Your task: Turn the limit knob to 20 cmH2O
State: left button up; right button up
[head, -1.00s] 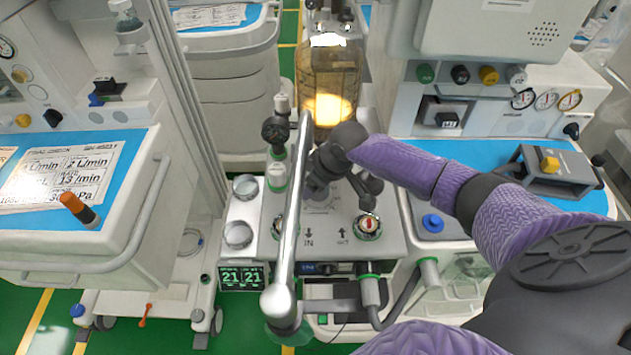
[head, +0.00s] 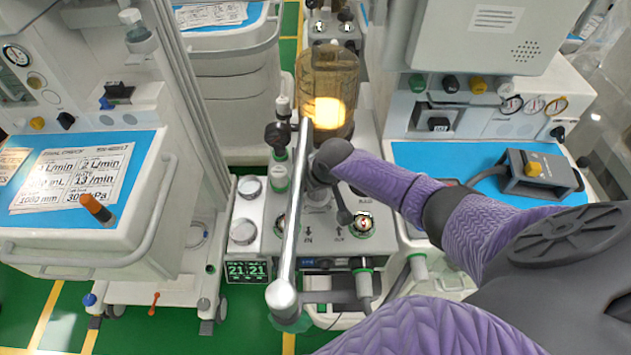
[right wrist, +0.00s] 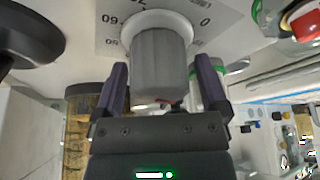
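In the right wrist view a grey ribbed knob (right wrist: 160,62) stands on a white collar over a light plate with printed numbers. The plate is upside down in this view; a 60 and a 0 can be read beside the knob. My right gripper (right wrist: 160,82) has its two purple fingers on either side of the knob, with narrow gaps showing, so it looks open around it. The knob's pointer setting cannot be read. In the head view my right gripper (head: 322,170) is behind the silver tube, and the knob is hidden there. My left gripper is not in view.
A slanted silver tube (head: 291,215) stands in front of the gripper. A glass canister (head: 328,80) with a bright glow is behind it.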

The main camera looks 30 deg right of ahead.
jog(key=shift+r, duration=0.1)
jog(key=p+v, duration=0.2)
jog(key=v, duration=0.1)
jog(key=p+v, duration=0.2)
jog(key=shift+s+r, duration=0.2)
jog(key=shift+s, duration=0.35)
jog(key=s+p, duration=0.1)
jog(key=s, duration=0.6)
jog(key=s+p, duration=0.1)
jog(key=s, duration=0.2)
jog(key=shift+s+d+f+p, duration=0.15)
jog(key=shift+f+p, duration=0.1)
jog(key=shift+p, duration=0.05)
jog(key=shift+s, duration=0.25)
